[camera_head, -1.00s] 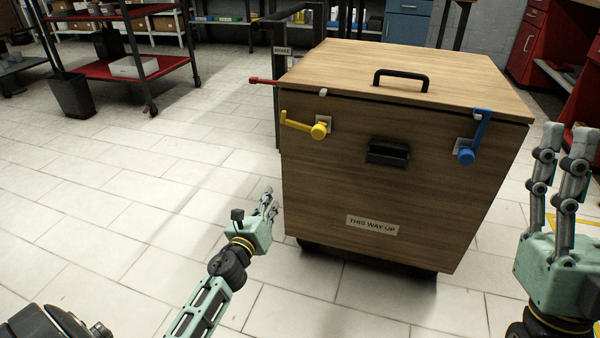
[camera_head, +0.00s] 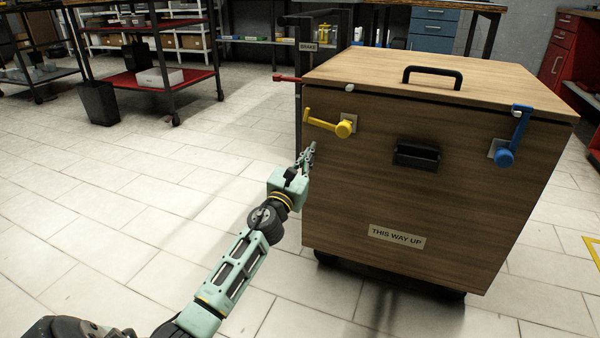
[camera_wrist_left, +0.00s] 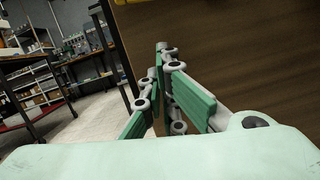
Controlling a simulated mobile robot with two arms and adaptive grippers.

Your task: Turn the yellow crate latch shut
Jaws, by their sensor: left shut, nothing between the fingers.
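The yellow latch (camera_head: 329,124) is on the upper left of the wooden crate's front (camera_head: 350,190). Its arm points left from a round knob, with its tip turned up. A small piece of yellow shows at the top edge of the left wrist view (camera_wrist_left: 134,2). My left gripper (camera_head: 312,150) is shut and empty, just below the latch arm's left end and near the crate's left front edge. It also shows in the left wrist view (camera_wrist_left: 160,50), before the dark wood. I cannot tell if it touches the crate. My right gripper is not in view.
A blue latch (camera_head: 516,135) stands upright on the crate's right side. A black handle (camera_head: 417,155) sits between the latches, and another handle (camera_head: 433,74) is on the lid. A red lever (camera_head: 287,78) sticks out at the left. The floor left of the crate is clear.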

